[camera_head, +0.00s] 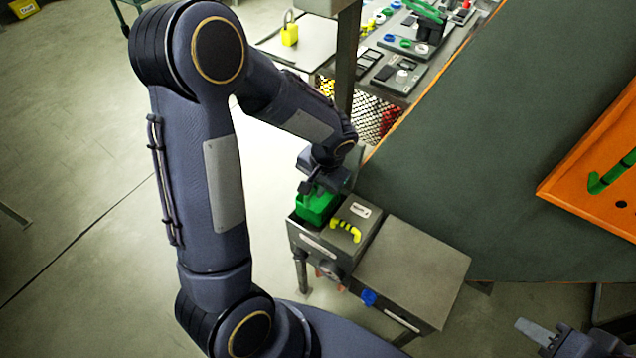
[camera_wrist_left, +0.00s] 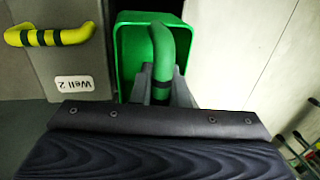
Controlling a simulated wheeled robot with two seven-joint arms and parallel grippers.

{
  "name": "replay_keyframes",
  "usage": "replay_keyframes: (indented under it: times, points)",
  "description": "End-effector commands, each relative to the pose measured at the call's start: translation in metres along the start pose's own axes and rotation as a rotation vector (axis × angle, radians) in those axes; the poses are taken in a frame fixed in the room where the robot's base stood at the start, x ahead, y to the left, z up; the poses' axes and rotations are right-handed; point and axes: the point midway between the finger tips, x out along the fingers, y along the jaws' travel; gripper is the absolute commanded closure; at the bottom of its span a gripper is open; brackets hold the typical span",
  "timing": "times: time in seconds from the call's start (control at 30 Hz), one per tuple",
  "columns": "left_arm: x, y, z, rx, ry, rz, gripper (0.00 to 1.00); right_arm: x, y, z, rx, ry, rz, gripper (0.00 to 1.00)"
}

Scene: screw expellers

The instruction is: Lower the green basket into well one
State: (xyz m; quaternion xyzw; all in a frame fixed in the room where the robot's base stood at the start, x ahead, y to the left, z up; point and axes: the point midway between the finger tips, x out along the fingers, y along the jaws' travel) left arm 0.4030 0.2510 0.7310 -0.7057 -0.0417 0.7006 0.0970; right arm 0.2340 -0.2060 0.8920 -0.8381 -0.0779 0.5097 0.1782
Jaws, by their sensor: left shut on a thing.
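The green basket (camera_head: 316,207) is upright at the open left well of a grey two-well unit (camera_head: 316,243). Its lower part seems to be inside the well opening; how deep it sits I cannot tell. My left gripper (camera_head: 314,187) is over the basket, shut on its arched handle. In the left wrist view the fingers (camera_wrist_left: 162,88) close on the black-banded part of the green handle, with the basket wall (camera_wrist_left: 127,50) behind. My right gripper (camera_head: 540,333) shows only partly at the bottom right, away from the unit; its jaw state is unclear.
Beside the basket, a lid labelled Well 2 (camera_wrist_left: 75,83) with a yellow-black handle (camera_head: 346,231) covers the other well. A flat grey surface (camera_head: 415,268) adjoins the unit. A dark table (camera_head: 480,150) with an orange tray (camera_head: 590,205) stands to the right. A cluttered bench (camera_head: 400,75) is behind.

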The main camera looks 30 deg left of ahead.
Motion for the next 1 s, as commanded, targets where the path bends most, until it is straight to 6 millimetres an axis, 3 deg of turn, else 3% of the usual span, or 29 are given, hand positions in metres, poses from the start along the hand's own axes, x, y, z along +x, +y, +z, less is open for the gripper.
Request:
replay_keyframes:
  times: [0.7,1.0]
  points:
    - [0.075,0.015,0.000,0.000,0.001,-0.001,1.00,0.054,0.025,0.027,0.000,0.000,0.000,0.64]
    - [0.085,0.017,0.000,0.000,0.001,-0.001,1.00,0.062,0.028,0.031,0.000,0.000,0.000,0.64]
